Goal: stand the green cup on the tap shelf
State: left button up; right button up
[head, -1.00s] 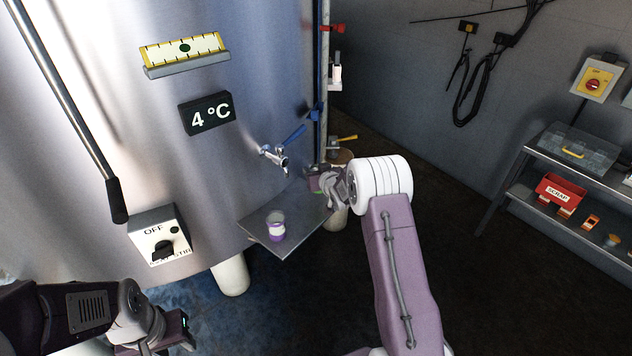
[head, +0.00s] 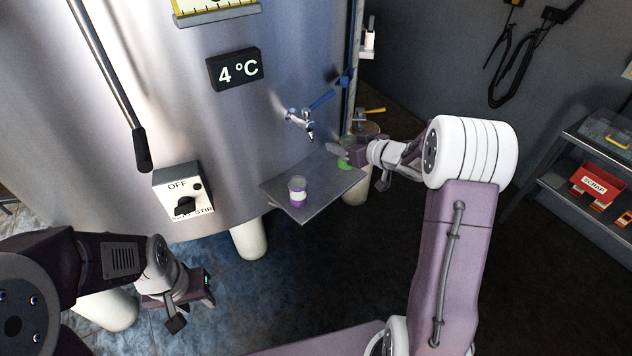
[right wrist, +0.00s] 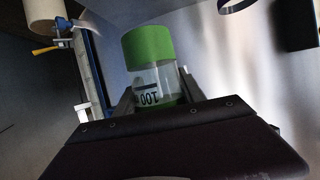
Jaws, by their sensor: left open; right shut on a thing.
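The green cup (right wrist: 152,65) is held between the fingers of my right gripper (right wrist: 158,95). It has green ends and a clear body marked 100, upside down in the right wrist view. In the head view my right gripper (head: 350,153) is at the far right part of the tap shelf (head: 322,183), and a green part of the cup (head: 344,164) shows under it. I cannot tell whether the cup touches the shelf. My left gripper (head: 190,303) is open and empty, low at the left, away from the shelf.
A purple-banded cup (head: 297,192) stands on the shelf's near left part. The tap (head: 300,120) with its blue lever juts out above the shelf. The stir switch box (head: 183,190) is on the tank at the left. A bench (head: 590,150) stands at the right.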

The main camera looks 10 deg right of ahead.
jog(key=w+a+f+b, duration=0.1)
jog(key=w+a+f, duration=0.1)
jog(key=f, duration=0.1)
jog(key=w+a+f+b, duration=0.2)
jog(key=w+a+f, duration=0.1)
jog(key=f, duration=0.1)
jog(key=w+a+f+b, duration=0.2)
jog(key=w+a+f, duration=0.1)
jog(key=shift+a+f, duration=0.25)
jog(key=shift+f, duration=0.15)
jog(key=shift+w+f, duration=0.1)
jog(key=shift+f, duration=0.15)
jog(key=shift+r, duration=0.1)
